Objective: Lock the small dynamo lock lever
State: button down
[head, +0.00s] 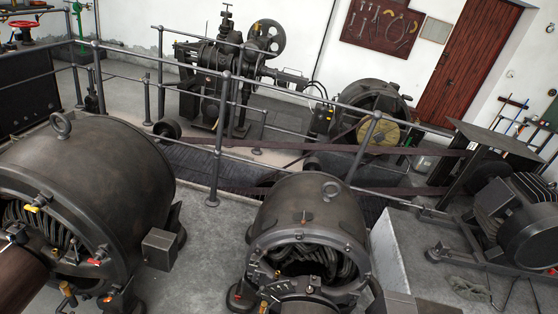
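The small dynamo (312,213) stands at the bottom centre, a dark rounded housing with a lifting ring on top. Its open front end faces me and shows windings. My gripper is not in view.
A larger dynamo (110,185) stands at left, with yellow (33,208) and red (95,262) handles. A grey metal railing (216,150) crosses behind both. Beyond are belts and machines. A motor (525,215) stands at right. Some bare floor shows between the dynamos.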

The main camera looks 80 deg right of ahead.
aim_at(264, 252)
jog(key=z, duration=0.7)
jog(key=i, duration=1.15)
jog(key=z, duration=0.8)
jog(key=k, duration=0.85)
jog(key=z, duration=0.15)
jog(key=i, duration=0.9)
jog(key=u, duration=0.1)
